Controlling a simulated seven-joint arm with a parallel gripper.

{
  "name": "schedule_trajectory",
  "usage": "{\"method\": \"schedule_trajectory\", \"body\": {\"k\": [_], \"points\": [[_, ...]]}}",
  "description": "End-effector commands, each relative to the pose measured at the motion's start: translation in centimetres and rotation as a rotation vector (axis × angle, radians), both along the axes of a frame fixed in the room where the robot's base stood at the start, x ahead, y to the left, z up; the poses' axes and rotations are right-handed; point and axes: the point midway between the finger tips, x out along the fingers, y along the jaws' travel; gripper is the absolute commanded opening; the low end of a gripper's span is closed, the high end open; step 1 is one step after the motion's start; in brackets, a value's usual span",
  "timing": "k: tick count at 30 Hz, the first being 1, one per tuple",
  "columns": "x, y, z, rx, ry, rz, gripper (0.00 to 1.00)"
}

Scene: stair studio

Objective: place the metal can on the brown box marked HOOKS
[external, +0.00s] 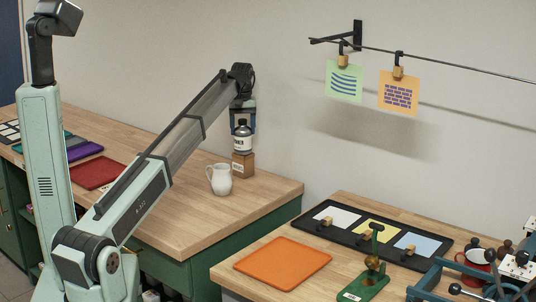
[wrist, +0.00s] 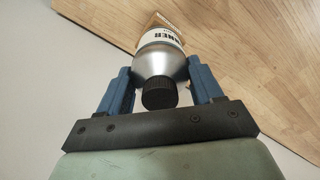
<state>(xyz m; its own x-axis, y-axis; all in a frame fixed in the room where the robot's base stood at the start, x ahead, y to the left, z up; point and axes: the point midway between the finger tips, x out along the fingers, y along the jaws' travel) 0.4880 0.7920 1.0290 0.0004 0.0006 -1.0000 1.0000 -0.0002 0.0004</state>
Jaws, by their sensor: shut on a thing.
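The metal can (external: 242,141) is silver with a white label and a black cap. In the external view it is upright, directly above the brown box (external: 243,165) near the wall end of the left table. I cannot tell whether the can touches the box or hangs just above it. My gripper (external: 242,121) points down and is shut on the can's upper part. In the wrist view, the blue fingers of my gripper (wrist: 161,88) stand on both sides of the can (wrist: 160,62). A corner of the brown box (wrist: 157,20) shows beyond it. The box's marking is too small to read.
An orange mat (external: 283,263) lies on the right table. Two note cards hang from a rail, a green one (external: 344,83) and an orange one (external: 398,94).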

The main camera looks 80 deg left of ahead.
Motion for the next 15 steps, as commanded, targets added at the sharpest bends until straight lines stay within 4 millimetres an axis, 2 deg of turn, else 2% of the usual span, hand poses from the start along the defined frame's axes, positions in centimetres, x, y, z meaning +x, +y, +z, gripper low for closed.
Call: {"method": "schedule_trajectory", "body": {"k": [7, 8, 15], "points": [[0.00, 0.00, -0.23, 0.000, 0.000, 0.000, 0.23], [0.00, 0.00, -0.30, 0.000, 0.000, 0.000, 0.67], [0.00, 0.01, -0.25, 0.000, 0.000, 0.000, 0.90]]}}
